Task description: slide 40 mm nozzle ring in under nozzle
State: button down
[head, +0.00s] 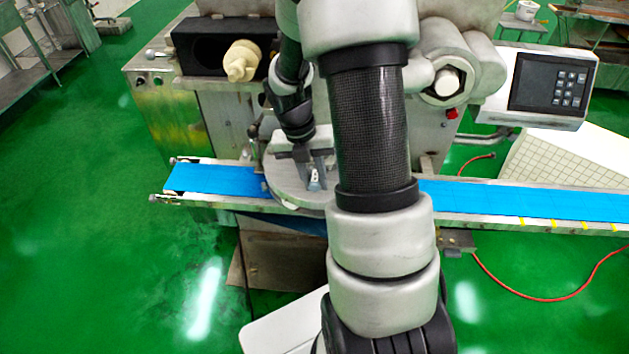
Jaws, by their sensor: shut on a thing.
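My gripper (315,172) points down over the round grey plate (285,190) of the encrusting machine, at the belt's level. It is shut on a small pale piece (314,184), which I take to be part of the 40 mm nozzle ring. The rest of the ring is too small or too covered to make out. The nozzle cannot be made out; my own arm covers the middle of the machine. I cannot tell whether the ring touches anything.
A blue conveyor belt (500,199) runs left and right of the plate. A cream-coloured fitting (241,62) sticks out by a black housing (200,45) at upper left. A control panel (549,82) stands at right. A red hose (540,298) lies on the green floor.

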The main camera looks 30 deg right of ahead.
jog(key=shift+w, duration=0.1)
dwell(0.3)
jog(key=shift+w+d+p, duration=0.3)
jog(key=shift+w+d, duration=0.15)
jog(key=shift+w, duration=0.2)
jog(key=shift+w+d+p, duration=0.25)
jog(key=shift+w+d, duration=0.2)
jog(key=shift+w, duration=0.2)
jog(key=shift+d, duration=0.1)
jog(key=c, duration=1.3)
grip_release()
jog(key=shift+o, duration=0.2)
jog(key=shift+d, duration=0.1)
jog(key=shift+w+r, duration=0.1)
jog(key=shift+r, duration=0.1)
jog(key=v, duration=0.7)
jog(key=shift+r, duration=0.1)
